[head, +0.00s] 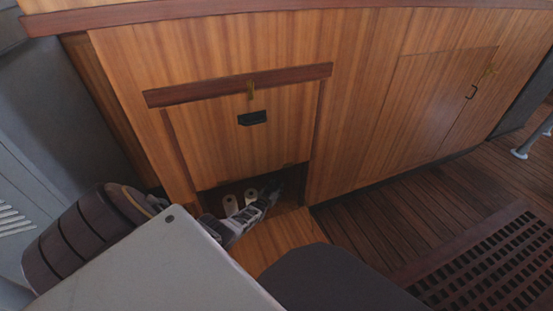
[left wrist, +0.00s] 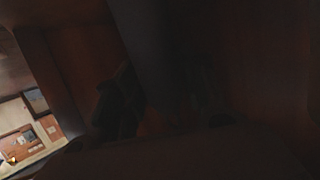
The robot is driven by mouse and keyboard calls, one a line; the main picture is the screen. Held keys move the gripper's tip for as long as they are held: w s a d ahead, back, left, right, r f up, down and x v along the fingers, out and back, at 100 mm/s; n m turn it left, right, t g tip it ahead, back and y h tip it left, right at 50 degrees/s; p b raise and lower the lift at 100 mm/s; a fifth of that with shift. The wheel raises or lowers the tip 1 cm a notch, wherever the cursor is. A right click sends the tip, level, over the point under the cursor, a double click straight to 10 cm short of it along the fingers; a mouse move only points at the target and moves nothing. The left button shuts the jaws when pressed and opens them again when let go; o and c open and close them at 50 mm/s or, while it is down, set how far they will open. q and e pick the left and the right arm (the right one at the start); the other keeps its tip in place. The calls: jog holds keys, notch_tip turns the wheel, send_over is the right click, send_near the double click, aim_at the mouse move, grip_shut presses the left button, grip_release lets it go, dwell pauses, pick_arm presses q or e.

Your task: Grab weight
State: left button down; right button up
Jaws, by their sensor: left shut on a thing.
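My right gripper is in neither view.
A wooden panel (head: 220,150) with a black handle (head: 252,118) hangs above the opening, with the cabinet wall on both sides. A closed cabinet door (head: 430,105) is at the right. Plank floor (head: 385,215) and a dark floor grating (head: 490,262) lie at the right.

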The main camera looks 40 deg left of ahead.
aim_at(275, 183)
pick_arm(q)
jog(key=shift+w+r, duration=0.15)
jog(key=shift+r, duration=0.1)
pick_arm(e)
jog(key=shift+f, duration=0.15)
pick_arm(q)
jog(key=shift+r+p, duration=0.2)
jog(key=shift+p, duration=0.1)
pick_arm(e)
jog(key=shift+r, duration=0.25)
pick_arm(q)
jog(key=shift+r+p, duration=0.9)
jog(key=shift+r, duration=0.2)
jog(key=shift+r+p, duration=2.05)
jog(key=shift+r, duration=0.5)
jog(key=shift+r+p, duration=0.35)
jog(key=shift+r, duration=0.15)
jog(key=shift+r+p, duration=0.4)
jog(key=shift+r, duration=0.2)
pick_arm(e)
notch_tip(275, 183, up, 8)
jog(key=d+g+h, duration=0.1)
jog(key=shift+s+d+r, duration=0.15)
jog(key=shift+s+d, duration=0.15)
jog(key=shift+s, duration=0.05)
